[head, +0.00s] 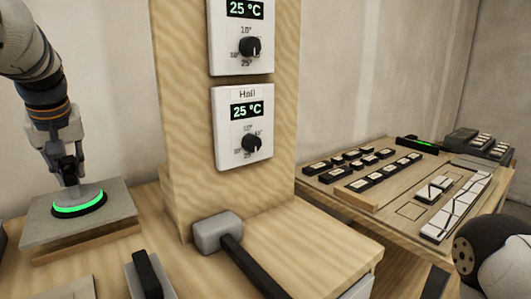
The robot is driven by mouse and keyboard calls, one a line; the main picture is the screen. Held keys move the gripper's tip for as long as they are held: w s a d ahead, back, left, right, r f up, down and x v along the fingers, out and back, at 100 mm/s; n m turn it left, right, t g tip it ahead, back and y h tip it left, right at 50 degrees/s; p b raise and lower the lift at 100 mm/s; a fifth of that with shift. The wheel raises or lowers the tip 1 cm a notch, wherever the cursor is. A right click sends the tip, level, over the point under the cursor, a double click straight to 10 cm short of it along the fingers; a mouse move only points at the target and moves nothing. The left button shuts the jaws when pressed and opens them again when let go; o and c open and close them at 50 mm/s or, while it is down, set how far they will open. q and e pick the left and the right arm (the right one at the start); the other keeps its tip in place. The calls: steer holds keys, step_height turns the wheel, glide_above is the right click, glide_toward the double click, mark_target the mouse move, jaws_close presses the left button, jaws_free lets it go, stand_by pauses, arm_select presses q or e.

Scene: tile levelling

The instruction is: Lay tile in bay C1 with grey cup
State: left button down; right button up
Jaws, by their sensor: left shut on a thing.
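My left gripper (70,178) is at the left of the head view, pointing down and shut on the grey cup (86,194). The cup has a glowing green ring round its base and sits on a square grey tile (115,212). The tile rests on a wooden support (90,247); I cannot tell whether the cup is stuck to it. No label for bay C1 can be read, so I cannot tell which place it is. My right gripper is not in view.
A wooden post (180,110) with two white thermostats reading 25 °C stands right of the gripper. A grey-headed mallet (217,232) lies at its foot. A black-handled tool (148,275) is in front. A side table (330,195) holds small black blocks and white strips.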

arm_select(q)
steer(key=shift+r, duration=3.2)
steer(key=s+a, duration=0.3)
steer(key=s, duration=1.7)
steer(key=s+a, duration=0.4)
steer(key=s, duration=1.7)
steer(key=shift+f, duration=0.15)
steer(key=shift+f, duration=0.1)
steer(key=shift+f, duration=2.2)
steer(key=shift+f, duration=0.1)
steer(key=shift+f, duration=1.6)
steer(key=shift+f, duration=0.55)
